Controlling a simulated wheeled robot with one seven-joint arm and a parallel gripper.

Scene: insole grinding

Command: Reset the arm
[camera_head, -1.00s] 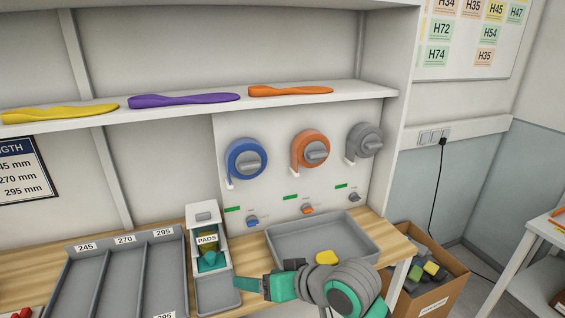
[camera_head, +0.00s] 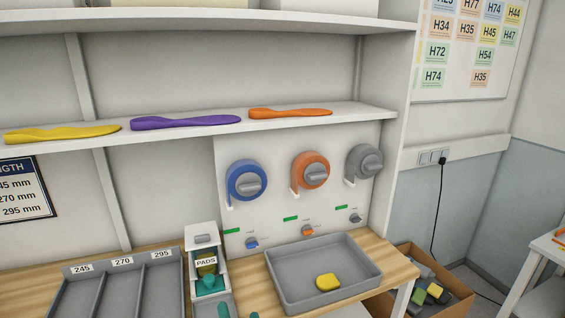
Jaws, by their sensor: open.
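Only small teal tips of my gripper (camera_head: 238,313) show, at the bottom edge of the view, apart from each other and with nothing seen between them. The rest of my gripper and my arm are below the frame. The tips are in front of the pad dispenser (camera_head: 202,240), which is labelled PADS and has teal pieces low inside it.
A sorting tray (camera_head: 120,285) marked 245, 270 and 295 is at left. Yellow (camera_head: 62,133), purple (camera_head: 185,122) and orange (camera_head: 290,113) insoles lie on the shelf. A cardboard box (camera_head: 460,300) with blocks stands at right.

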